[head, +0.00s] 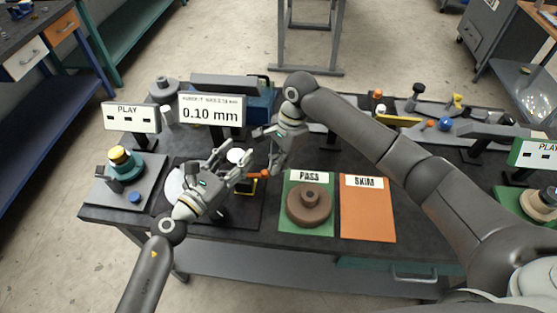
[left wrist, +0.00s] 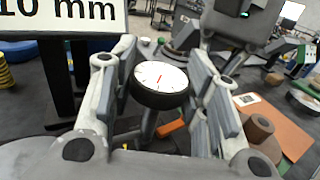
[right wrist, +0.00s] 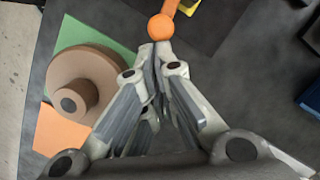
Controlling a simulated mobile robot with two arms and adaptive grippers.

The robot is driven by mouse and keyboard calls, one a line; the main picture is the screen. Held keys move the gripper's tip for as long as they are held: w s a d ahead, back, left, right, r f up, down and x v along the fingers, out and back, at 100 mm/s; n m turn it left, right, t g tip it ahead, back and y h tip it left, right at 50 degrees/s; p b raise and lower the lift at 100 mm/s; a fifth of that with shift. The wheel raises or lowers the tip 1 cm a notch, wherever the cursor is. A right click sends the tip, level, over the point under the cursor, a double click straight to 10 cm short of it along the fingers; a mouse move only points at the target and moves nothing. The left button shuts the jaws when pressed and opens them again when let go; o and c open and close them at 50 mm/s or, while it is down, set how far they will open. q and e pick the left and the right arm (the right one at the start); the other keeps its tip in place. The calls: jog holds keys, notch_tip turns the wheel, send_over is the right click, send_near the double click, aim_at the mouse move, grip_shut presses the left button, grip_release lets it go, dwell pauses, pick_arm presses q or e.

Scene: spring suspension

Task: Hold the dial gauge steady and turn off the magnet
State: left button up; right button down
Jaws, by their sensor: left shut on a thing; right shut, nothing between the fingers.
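The dial gauge (left wrist: 160,84) has a white face, a red needle and a black rim. It sits between the fingers of my left gripper (left wrist: 161,60), which is shut on it; its pale top also shows in the head view (head: 239,156). An orange lever (right wrist: 168,8) with a round orange knob (right wrist: 161,27) sticks out low beside the gauge stand; a bit of yellow shows next to it, and the magnet base is mostly hidden. My right gripper (right wrist: 154,50) is shut and empty, its fingertips close to the knob. I cannot tell whether they touch it.
A display (head: 211,115) reading 0.10 mm stands behind the gauge. Right of it lie a green PASS mat (head: 291,222) bearing a brown stepped disc (head: 309,205) and an empty orange SKIM mat (head: 367,215). A teal fixture (head: 123,166) stands at left.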

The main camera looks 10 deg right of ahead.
jog(key=shift+s+a+m, duration=0.1)
jog(key=shift+s+m, duration=0.5)
jog(key=shift+s, duration=0.05)
jog(key=shift+s+a, duration=0.15)
jog(key=shift+s, duration=0.45)
jog(key=shift+s+a, duration=0.15)
jog(key=shift+s, duration=0.5)
dwell(0.9)
jog(key=shift+w+a, duration=0.25)
jog(key=shift+w, duration=0.4)
jog(key=shift+w+a+r, duration=0.1)
jog(key=shift+w, duration=0.05)
